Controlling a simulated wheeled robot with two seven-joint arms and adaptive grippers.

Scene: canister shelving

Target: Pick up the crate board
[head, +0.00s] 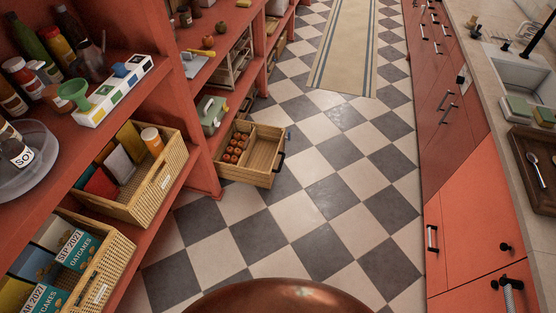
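A wooden crate (262,178) sits low beside the left shelving, partly out over the floor. A thin upright board (248,147) divides it into two compartments. The left compartment holds several red round fruits (235,148); the right one looks empty. I cannot tell for certain which piece is the crate board. Neither of my grippers is in view.
Red shelves on the left hold wicker baskets (150,190), bottles and a green funnel (76,92). A counter with a sink (520,72) and a wooden tray (519,165) runs along the right. The checkered floor between is clear, with a beige runner (345,45) farther back.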

